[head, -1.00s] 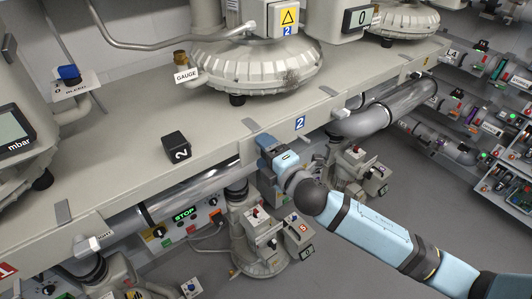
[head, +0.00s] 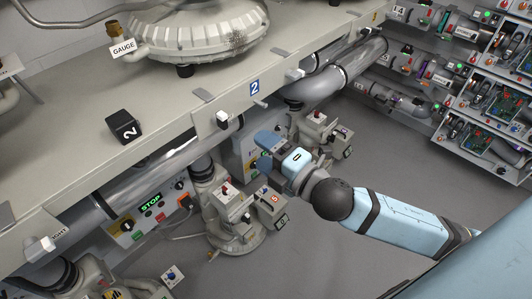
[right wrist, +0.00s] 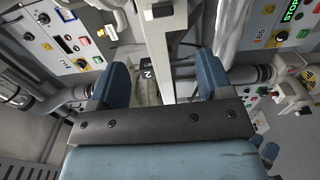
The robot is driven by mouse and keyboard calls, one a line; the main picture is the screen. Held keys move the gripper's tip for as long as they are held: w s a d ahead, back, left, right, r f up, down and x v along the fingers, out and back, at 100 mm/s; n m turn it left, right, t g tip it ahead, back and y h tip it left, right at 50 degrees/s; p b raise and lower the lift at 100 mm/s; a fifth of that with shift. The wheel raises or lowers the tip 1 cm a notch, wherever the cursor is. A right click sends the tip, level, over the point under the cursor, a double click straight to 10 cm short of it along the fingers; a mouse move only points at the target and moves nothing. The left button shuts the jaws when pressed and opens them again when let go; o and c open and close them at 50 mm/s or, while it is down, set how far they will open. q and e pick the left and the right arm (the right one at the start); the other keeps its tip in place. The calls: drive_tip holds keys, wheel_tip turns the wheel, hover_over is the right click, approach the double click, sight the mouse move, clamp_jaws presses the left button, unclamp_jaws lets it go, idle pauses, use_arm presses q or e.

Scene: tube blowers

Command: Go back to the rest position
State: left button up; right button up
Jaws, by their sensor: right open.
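My right gripper (head: 266,150) reaches in from the right in the head view, just in front of the bench edge below the blue "2" label (head: 254,88). In the right wrist view its two blue fingers (right wrist: 160,85) stand wide apart. Nothing shows held between them; a pale beam and part of the bench underside lie beyond. My left gripper is not in view.
The long bench (head: 60,185) carries a large round blower housing (head: 200,38) and a black "2" block (head: 124,124). Below it are a STOP panel (head: 150,205) and a pump unit (head: 230,215). Shelves (head: 495,95) stand at the right. Grey floor (head: 330,240) is free in front.

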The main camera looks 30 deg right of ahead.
idle(0.4)
drive_tip(key=s+f+m+g+h+p, duration=0.1)
drive_tip(key=s+f+m+g, duration=0.1)
drive_tip(key=s+f+m, duration=0.2)
drive_tip(key=s+f+m+g+h+p, duration=0.1)
drive_tip(key=s+f+m, duration=0.3)
drive_tip(key=f+m, duration=0.4)
drive_tip(key=s+f+m+g+h+p, duration=0.1)
drive_tip(key=s+f+m+g, duration=0.2)
drive_tip(key=f+m, duration=0.4)
wheel_tip(320, 180, down, 7)
drive_tip(key=shift+s+f, duration=0.2)
drive_tip(key=shift+s, duration=0.4)
drive_tip(key=shift+a, duration=0.1)
drive_tip(key=shift+r, duration=0.1)
